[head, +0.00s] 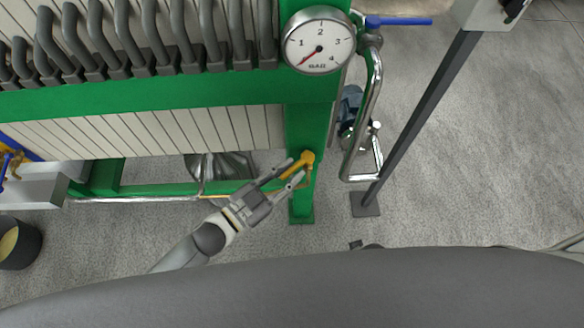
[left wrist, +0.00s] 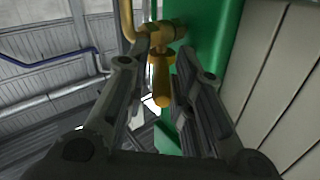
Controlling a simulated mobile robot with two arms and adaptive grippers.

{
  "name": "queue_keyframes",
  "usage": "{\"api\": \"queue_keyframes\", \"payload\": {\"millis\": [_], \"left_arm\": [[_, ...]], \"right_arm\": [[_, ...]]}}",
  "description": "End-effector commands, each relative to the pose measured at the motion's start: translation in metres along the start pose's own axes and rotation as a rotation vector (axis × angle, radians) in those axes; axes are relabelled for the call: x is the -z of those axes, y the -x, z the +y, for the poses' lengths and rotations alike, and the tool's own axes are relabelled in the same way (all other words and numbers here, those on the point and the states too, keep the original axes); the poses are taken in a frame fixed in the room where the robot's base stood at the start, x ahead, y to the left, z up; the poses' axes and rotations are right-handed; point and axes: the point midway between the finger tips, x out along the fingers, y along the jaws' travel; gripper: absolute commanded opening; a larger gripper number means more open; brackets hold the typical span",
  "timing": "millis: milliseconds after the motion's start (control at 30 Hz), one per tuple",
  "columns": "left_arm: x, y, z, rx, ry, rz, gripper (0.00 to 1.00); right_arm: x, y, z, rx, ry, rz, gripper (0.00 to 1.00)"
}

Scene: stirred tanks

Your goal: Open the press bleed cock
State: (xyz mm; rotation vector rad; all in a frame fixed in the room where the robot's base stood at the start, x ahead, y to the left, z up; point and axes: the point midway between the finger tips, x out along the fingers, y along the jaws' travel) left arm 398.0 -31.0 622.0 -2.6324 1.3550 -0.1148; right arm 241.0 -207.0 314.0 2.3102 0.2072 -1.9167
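The press bleed cock (head: 307,157) is a small brass and yellow valve on the green upright post of the press, below the round gauge. In the left wrist view its yellow lever (left wrist: 161,80) points down from the brass body (left wrist: 168,32). My left gripper (head: 291,171) is at the cock, with its fingers parted. In the left wrist view the fingers (left wrist: 172,75) stand on either side of the lever, with gaps showing beside it. I cannot tell whether either finger touches it. My right gripper is not in view.
The green press frame (head: 170,93) with pale plates fills the upper left. A gauge (head: 319,41) sits above the cock. A steel pipe (head: 369,110) with a blue handle (head: 398,21) and a grey post (head: 420,115) stand to the right. A dark bucket (head: 17,244) stands far left.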

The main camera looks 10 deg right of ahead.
Motion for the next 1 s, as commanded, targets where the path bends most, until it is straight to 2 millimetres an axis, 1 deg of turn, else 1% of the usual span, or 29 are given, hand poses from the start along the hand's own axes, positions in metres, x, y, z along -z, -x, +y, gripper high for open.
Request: {"api": "queue_keyframes", "payload": {"millis": [33, 300, 400, 500, 700, 1000], "left_arm": [[-0.004, 0.012, 0.000, -0.001, 0.000, -0.010, 0.23], [0.000, 0.068, 0.000, -0.001, -0.001, 0.000, 0.23], [0.001, 0.085, 0.000, 0.000, -0.002, 0.003, 0.23], [0.002, 0.097, -0.001, 0.000, -0.002, 0.005, 0.23], [0.003, 0.107, -0.001, 0.001, -0.003, 0.008, 0.23], [0.002, 0.106, -0.002, 0.005, -0.003, 0.006, 0.23]], "right_arm": [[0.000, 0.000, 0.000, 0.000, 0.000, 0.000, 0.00], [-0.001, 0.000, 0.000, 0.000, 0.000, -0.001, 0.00], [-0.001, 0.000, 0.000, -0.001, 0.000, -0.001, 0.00], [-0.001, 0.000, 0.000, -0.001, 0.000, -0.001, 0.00], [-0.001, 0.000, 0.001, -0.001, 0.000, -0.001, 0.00], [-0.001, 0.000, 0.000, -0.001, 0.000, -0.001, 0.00]]}}
